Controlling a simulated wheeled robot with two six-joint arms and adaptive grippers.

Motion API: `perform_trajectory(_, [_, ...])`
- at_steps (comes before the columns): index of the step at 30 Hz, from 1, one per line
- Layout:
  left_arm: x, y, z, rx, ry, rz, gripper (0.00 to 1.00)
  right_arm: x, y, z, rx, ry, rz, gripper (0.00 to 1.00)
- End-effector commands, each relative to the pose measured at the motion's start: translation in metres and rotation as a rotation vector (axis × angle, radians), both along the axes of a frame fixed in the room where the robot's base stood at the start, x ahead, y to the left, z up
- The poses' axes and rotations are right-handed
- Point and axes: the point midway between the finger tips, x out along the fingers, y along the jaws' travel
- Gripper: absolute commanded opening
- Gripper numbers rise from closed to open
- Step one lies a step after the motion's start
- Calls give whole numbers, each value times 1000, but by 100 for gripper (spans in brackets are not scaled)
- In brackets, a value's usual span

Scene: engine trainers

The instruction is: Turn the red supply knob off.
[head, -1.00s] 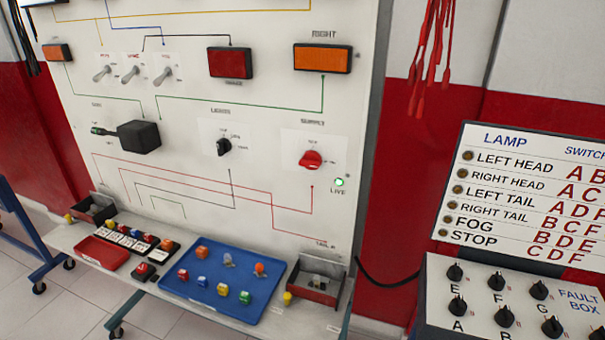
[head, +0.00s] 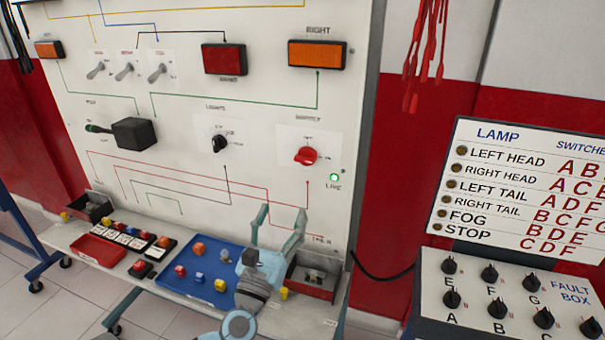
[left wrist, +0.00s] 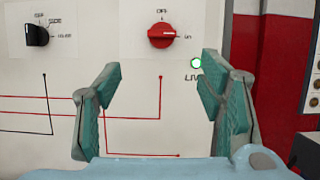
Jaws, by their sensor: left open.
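The red supply knob (head: 305,156) sits on the white panel, right of the black lights knob (head: 219,144). In the left wrist view the red knob (left wrist: 161,35) is beyond and above the gap between the fingers, with its pointer toward the right-hand mark. A green lamp (head: 334,178) marked LIVE is lit below and right of it. My left gripper (head: 277,222) is open and empty, below the knob and in front of the lower panel. Its two teal fingers (left wrist: 162,108) stand wide apart and touch no knob. My right gripper is not in view.
A blue tray (head: 172,278) with several small coloured parts lies on the shelf below the panel. A grey and red bin (head: 311,285) stands right of my left gripper. The fault box (head: 515,277) and lamp chart (head: 530,190) are at right.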

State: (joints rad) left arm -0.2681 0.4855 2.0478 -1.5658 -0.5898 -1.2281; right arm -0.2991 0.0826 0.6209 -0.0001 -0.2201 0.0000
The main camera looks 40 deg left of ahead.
Motion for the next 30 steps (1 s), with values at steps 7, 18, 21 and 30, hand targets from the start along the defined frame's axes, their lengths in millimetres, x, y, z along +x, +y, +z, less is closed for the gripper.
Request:
perform_trajectory(7, [42,12,23,37,2,2,62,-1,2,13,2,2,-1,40])
perform_trajectory(18, [119,40,54,31,4,2,62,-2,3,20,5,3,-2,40])
perform_trajectory(21, [124,41,55,31,6,1,62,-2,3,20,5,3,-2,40])
perform_trajectory(30, [125,42,56,30,5,1,55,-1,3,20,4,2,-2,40])
